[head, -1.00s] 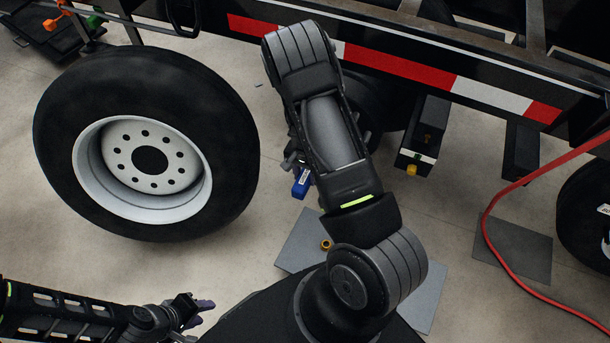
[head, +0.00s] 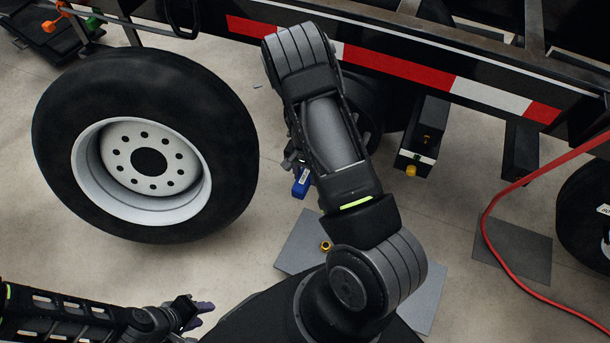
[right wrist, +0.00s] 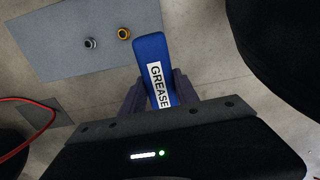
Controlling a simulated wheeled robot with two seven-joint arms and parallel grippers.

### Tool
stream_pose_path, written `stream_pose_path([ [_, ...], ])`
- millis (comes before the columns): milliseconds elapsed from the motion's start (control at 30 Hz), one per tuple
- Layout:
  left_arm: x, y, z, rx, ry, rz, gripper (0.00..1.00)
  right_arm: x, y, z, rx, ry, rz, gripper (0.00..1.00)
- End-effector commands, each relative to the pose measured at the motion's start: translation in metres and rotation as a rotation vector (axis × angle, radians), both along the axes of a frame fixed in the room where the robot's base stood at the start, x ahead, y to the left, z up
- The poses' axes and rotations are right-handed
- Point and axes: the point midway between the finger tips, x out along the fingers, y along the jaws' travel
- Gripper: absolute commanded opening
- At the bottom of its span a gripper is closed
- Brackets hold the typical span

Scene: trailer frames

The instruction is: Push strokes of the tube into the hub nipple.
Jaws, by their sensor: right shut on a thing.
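The blue tube marked GREASE (right wrist: 150,52) is held between the fingers of my right gripper (right wrist: 158,90) in the right wrist view. Its far end points up in that picture, over the floor. In the head view, the blue tube (head: 302,182) shows just left of my right forearm, which hides most of the right gripper. A dark round hub-like part (head: 372,125) under the trailer is partly covered by my right arm. I cannot make out the nipple in either view. My left gripper (head: 203,311) is low at the left, holding nothing visible; its finger gap is unclear.
A large wheel with a white rim (head: 88,165) stands left of my right arm. The trailer rail with red and white tape (head: 400,69) crosses above. A grey mat (head: 296,245) holds a yellow ring (head: 326,246) and a silver ring (right wrist: 90,43). A red hose (head: 484,220) runs at right.

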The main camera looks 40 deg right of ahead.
Motion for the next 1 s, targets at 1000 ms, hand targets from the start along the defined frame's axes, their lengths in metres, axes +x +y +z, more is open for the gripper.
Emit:
stream_pose_path([
  [1000, 0.0, 0.0, 0.0015, 0.0, 0.0, 0.0, 0.36, -0.0006, 0.0041, 0.001, -0.002, -0.005, 0.0, 0.0],
])
